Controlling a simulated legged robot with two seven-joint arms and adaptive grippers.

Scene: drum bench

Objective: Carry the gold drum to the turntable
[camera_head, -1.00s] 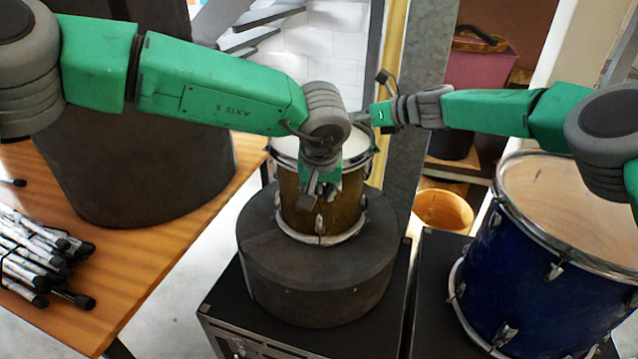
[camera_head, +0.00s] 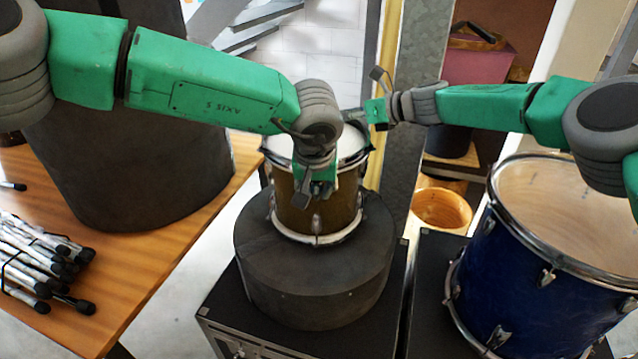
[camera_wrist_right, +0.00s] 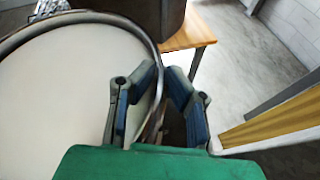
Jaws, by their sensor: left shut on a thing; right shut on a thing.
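The gold drum (camera_head: 292,208), with a white head and chrome hoops, stands upright on or just above a round dark platform (camera_head: 314,285); I cannot tell whether this is the turntable. My left gripper (camera_head: 316,192) is at the drum's near side, shut on its upper rim and covering part of the shell. My right gripper (camera_head: 362,119) is at the far right of the rim, partly hidden in the head view. In the right wrist view, the right fingers (camera_wrist_right: 160,100) straddle the hoop of the gold drum (camera_wrist_right: 70,90).
The platform rests on a black case (camera_head: 225,310). A blue drum (camera_head: 530,290) stands to the right. A wooden table (camera_head: 150,262) at left bears a large dark cylinder (camera_head: 140,160) and a bundle of sticks (camera_head: 40,258). A metal post (camera_head: 410,120) stands behind.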

